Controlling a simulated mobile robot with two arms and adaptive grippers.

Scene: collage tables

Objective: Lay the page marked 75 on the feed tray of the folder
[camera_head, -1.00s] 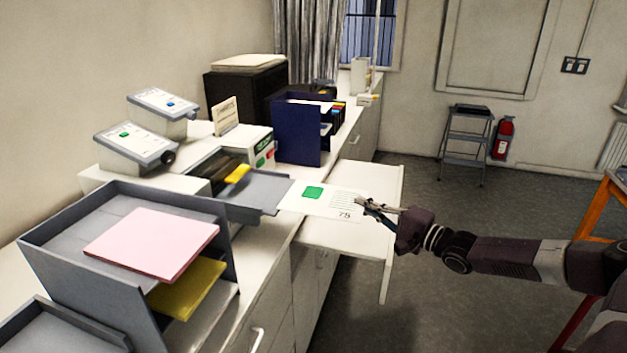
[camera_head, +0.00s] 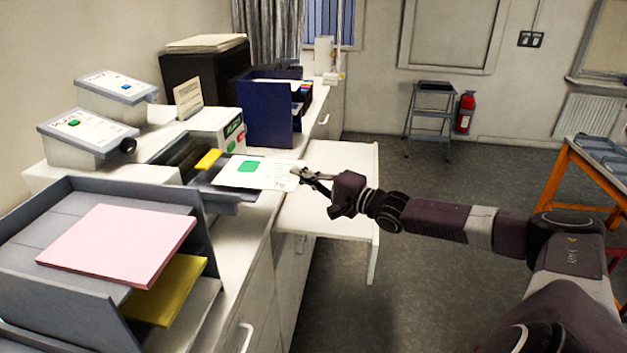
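The page marked 75 (camera_head: 265,178), white with a green square and printed lines, is over the grey feed tray (camera_head: 222,197) of the white folder (camera_head: 212,128). It covers much of the tray; whether its whole underside touches the tray I cannot tell. A yellow piece (camera_head: 207,159) is at the tray's inner end, beside the page. My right gripper (camera_head: 303,174) is at the page's right edge, its fingers closed on that edge. My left gripper is not in view.
A grey sorter (camera_head: 60,200) with pink and yellow sheets stands at the front left. Two button boxes (camera_head: 85,135) and a blue file holder (camera_head: 265,125) flank the folder. A white pull-out shelf (camera_head: 335,215) lies under my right gripper.

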